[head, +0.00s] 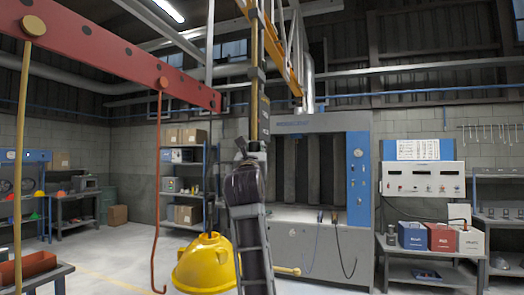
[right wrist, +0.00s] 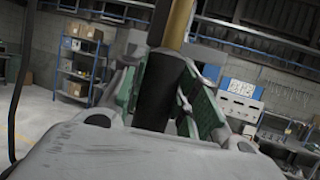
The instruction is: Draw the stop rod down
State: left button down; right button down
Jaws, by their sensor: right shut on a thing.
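The stop rod (head: 254,45) hangs upright in the middle of the head view, brass-coloured above with a black grip lower down. My right gripper (head: 254,148) is shut around it, seen from behind with my arm below. In the right wrist view the black grip (right wrist: 158,92) stands between the green-padded fingers of my right gripper (right wrist: 165,95), and the brass part (right wrist: 180,22) rises above them. The fingers hide part of the grip. My left gripper is not in view.
A red beam (head: 110,50) crosses at upper left, with a brass rod (head: 20,150) and a red hook rod (head: 157,190) hanging from it. A yellow hood (head: 205,268) is low, left of my arm. A grey-blue booth (head: 358,170) stands behind.

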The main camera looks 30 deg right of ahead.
jog(key=shift+f, duration=0.6)
jog(key=shift+f+b, duration=0.3)
jog(key=shift+b, duration=0.1)
jog(key=shift+f+b, duration=0.3)
jog(key=shift+f, duration=0.2)
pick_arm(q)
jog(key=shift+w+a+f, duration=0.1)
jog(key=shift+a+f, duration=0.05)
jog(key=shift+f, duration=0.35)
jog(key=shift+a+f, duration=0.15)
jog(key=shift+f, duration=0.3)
pick_arm(e)
jog(key=shift+w+f, duration=0.15)
jog(key=shift+f, duration=0.1)
jog(key=c, duration=1.5)
grip_release()
jog(key=shift+f, duration=0.1)
jog(key=shift+c, duration=0.2)
jog(key=o, duration=0.5)
jog(key=shift+c, duration=0.2)
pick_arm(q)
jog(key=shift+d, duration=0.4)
pick_arm(e)
jog(key=shift+r, duration=0.2)
